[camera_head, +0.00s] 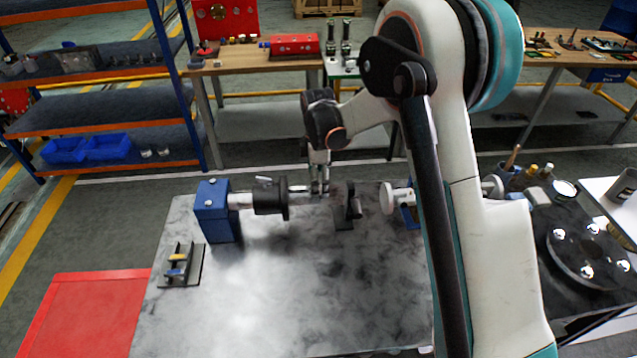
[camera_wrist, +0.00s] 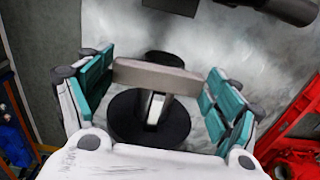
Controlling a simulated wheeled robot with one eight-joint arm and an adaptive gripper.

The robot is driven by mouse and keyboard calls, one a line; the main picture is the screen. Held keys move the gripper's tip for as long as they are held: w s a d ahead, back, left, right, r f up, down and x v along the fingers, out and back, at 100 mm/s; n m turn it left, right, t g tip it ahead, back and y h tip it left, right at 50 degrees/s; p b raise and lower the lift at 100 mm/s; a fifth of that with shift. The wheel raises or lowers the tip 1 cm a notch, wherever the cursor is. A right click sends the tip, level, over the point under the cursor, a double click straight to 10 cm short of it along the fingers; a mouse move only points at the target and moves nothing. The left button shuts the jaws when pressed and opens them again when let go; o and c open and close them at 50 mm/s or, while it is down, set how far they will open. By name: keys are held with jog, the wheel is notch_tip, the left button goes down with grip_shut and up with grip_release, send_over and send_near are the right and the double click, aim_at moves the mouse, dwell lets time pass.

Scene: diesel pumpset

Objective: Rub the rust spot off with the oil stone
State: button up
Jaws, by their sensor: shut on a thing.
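My gripper (camera_head: 318,186) points down at the right end of a silver horizontal shaft (camera_head: 298,191), which runs from a blue block past a black fitting. In the wrist view, my gripper (camera_wrist: 158,85) has its teal-padded fingers on either side of a grey-brown bar, which looks like the oil stone (camera_wrist: 155,77). It is shut on this bar. In the head view the stone cannot be made out. Whether it touches the shaft cannot be told. No rust spot can be made out in either view.
The blue block (camera_head: 213,212) stands on a grey mottled table (camera_head: 270,305). A black stand (camera_head: 347,212) is right of my gripper. A small rack (camera_head: 181,268) with yellow and blue pieces lies at the table's left. The table's front is clear. My arm hides part of the right side.

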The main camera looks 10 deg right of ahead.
jog(key=shift+w, duration=0.3)
jog(key=shift+s, duration=1.2)
jog(key=shift+w+b, duration=0.4)
jog(key=shift+w, duration=0.8)
jog(key=shift+s, duration=1.25)
jog(key=shift+w+b, duration=0.35)
jog(key=shift+w, duration=0.9)
jog(key=shift+s, duration=1.25)
jog(key=shift+w+f+b, duration=0.15)
jog(key=shift+w+b, duration=0.25)
jog(key=shift+w, duration=0.8)
jog(key=shift+s, duration=1.15)
jog(key=shift+w, duration=1.2)
